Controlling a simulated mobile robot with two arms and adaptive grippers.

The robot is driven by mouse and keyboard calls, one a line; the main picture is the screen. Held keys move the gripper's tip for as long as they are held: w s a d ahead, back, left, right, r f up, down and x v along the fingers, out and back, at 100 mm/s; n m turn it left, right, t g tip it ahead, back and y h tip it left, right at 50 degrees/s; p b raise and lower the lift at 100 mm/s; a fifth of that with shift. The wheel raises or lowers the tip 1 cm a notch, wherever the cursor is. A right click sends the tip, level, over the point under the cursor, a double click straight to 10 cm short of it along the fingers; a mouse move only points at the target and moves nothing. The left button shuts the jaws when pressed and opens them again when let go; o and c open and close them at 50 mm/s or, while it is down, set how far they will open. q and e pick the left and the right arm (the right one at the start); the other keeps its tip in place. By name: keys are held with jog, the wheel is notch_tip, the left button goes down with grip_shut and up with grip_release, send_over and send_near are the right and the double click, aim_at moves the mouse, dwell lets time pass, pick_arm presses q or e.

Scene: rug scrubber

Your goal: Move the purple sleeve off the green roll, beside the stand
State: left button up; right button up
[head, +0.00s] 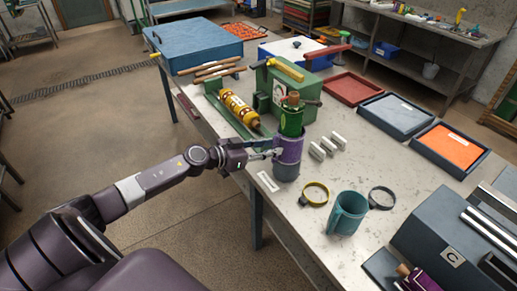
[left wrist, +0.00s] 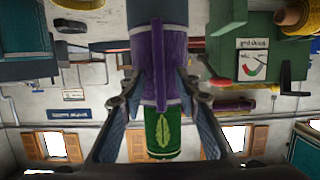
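The purple sleeve (head: 288,149) is around the lower part of the upright green roll (head: 291,121), whose top sticks out above it. Both stand on a grey upright base (head: 286,171) near the table's left edge. My left gripper (head: 277,153) comes in from the left at the sleeve's height. In the left wrist view, which looks upside down, my left gripper (left wrist: 160,82) has a fingertip against each side of the purple sleeve (left wrist: 153,60). The green roll (left wrist: 164,135) with its pale leaf mark shows below it. My right gripper is not in view.
A green stand box (head: 318,85) is close behind. White blocks (head: 327,146), a yellow ring (head: 315,194), a teal mug (head: 347,212) and a dark ring (head: 381,198) lie right and front. A yellow roll (head: 240,107) lies behind left. Some bare tabletop is between them.

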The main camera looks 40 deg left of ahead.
pick_arm(q)
jog(key=v, duration=1.1)
jog(key=shift+s+a, duration=0.15)
jog(key=shift+s, duration=0.1)
jog(key=shift+r, duration=0.1)
